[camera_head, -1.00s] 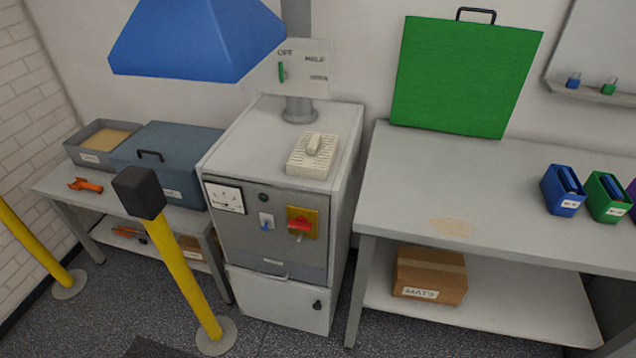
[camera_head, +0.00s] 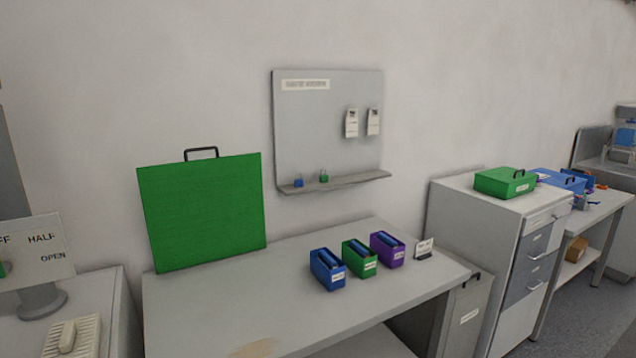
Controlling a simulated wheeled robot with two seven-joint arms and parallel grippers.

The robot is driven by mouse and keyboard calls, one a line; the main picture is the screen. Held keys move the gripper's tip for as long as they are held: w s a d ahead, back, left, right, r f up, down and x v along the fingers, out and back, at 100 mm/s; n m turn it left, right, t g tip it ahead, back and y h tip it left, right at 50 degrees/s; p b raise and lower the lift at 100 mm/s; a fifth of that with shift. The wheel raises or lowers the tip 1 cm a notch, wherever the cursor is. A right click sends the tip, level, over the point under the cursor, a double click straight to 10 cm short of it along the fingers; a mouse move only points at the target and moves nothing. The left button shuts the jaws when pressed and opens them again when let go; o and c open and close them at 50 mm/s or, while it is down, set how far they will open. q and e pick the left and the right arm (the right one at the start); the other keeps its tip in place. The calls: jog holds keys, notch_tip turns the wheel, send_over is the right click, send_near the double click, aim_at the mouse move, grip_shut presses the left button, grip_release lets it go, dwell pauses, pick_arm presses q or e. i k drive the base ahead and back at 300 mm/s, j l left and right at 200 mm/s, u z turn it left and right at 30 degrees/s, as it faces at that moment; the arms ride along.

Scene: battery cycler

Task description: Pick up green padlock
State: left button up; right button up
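A small green padlock (camera_head: 324,178) sits on the narrow ledge of the grey wall board (camera_head: 330,140). A small blue padlock (camera_head: 298,182) sits to its left on the same ledge (camera_head: 350,182). Neither of my grippers is in view, so their state does not show.
Below the board stands a grey table (camera_head: 240,308) with blue (camera_head: 327,270), green (camera_head: 359,259) and purple (camera_head: 387,250) bins and a small sign (camera_head: 424,250). A large green panel with a handle (camera_head: 202,212) stands at the table's back left. A drawer cabinet (camera_head: 480,235) stands on the right.

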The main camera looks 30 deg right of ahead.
aim_at(323, 178)
jog(key=i+l, duration=0.35)
jog(key=l, duration=0.3)
jog(key=i+l, duration=0.35)
jog(key=l, duration=0.3)
